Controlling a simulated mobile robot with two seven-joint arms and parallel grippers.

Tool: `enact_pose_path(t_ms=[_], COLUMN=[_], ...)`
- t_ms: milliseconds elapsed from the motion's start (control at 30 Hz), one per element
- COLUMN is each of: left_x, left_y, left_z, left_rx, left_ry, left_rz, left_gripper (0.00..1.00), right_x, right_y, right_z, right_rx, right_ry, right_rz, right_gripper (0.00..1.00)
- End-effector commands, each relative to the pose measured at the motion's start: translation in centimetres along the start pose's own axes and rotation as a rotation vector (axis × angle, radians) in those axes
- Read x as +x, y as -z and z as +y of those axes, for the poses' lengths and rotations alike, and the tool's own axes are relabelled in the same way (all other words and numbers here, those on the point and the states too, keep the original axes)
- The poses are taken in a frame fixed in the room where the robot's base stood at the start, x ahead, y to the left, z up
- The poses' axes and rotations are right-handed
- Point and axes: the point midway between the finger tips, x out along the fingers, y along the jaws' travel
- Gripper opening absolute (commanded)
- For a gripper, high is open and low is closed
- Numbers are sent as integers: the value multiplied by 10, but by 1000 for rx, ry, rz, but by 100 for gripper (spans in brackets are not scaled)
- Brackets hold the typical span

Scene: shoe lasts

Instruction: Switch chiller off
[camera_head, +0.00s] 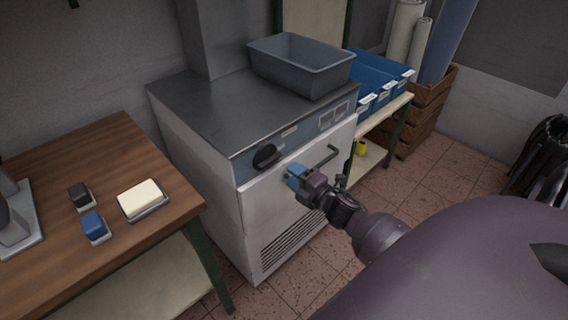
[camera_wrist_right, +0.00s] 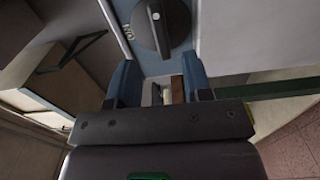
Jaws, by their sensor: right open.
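The chiller (camera_head: 205,150) is a white cabinet with a steel top, standing in the middle of the head view. Its blue front strip carries a dark round knob (camera_head: 265,156) near the left end, and a dark bar handle (camera_head: 322,160) sits on the door below. The knob also shows large in the right wrist view (camera_wrist_right: 160,28), with a pale pointer mark on it. My right gripper (camera_head: 295,177) is open and empty in front of the door, below and right of the knob. In the wrist view its fingers (camera_wrist_right: 160,82) are apart, with the knob beyond their tips. My left gripper is out of view.
A grey bin (camera_head: 300,68) stands on the chiller top. A wooden table (camera_head: 60,185) on the left holds a butter-coloured block (camera_head: 141,197) and two small blocks. Blue trays (camera_head: 375,80) lie on a bench at right. The tiled floor right of the chiller is partly clear.

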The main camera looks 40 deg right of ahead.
Motion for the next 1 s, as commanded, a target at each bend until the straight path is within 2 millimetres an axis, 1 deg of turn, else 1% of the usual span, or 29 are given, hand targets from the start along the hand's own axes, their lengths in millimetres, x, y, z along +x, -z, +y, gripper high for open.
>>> enact_pose_path(t_ms=[33, 100, 200, 300, 467, 900, 1000], left_x=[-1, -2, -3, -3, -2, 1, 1], left_y=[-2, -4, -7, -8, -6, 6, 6], left_z=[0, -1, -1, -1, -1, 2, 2], left_rx=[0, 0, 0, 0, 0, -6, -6], left_ry=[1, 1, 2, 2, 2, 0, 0], left_rz=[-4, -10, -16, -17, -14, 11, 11], left_gripper=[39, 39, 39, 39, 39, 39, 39], right_x=[-8, -15, -23, -27, -28, -28, -28], right_y=[0, 0, 0, 0, 0, 0, -1], right_z=[0, 0, 0, 0, 0, 0, -1], right_rx=[1, 1, 1, 1, 0, 1, 25], right_ry=[1, 0, 1, 0, 0, 0, 3], right_rz=[-1, -2, -1, 0, 0, 0, -5], right_gripper=[46, 46, 46, 46, 46, 46, 46])
